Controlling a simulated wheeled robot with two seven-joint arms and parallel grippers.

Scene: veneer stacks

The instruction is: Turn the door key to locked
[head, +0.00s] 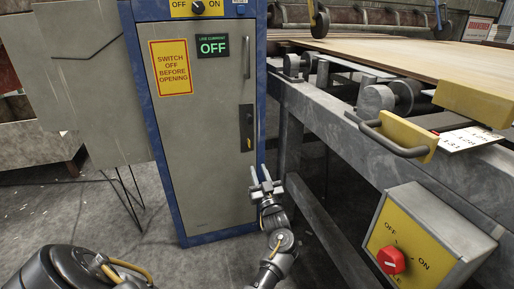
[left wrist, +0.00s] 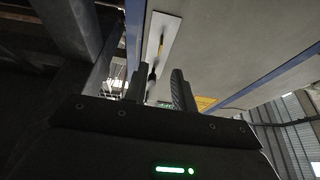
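The door key's lock plate (head: 246,128) is a dark upright strip on the right side of the grey cabinet door (head: 205,140); the key itself is too small there to read its turn. In the left wrist view the plate (left wrist: 169,30) looks pale, with a dark and yellow slim part on it and a black piece near its lower end. My left gripper (head: 259,172) is below the plate, close to the cabinet's right edge. Its two fingers (left wrist: 158,90) are apart with nothing between them, pointing up towards the plate. My right gripper does not show.
A door handle (head: 246,57) is above the plate. The display (head: 213,45) reads OFF. A roller table (head: 330,120) with a metal frame stands close on the right. A switch box (head: 425,240) with a red knob is at lower right. The floor before the cabinet is clear.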

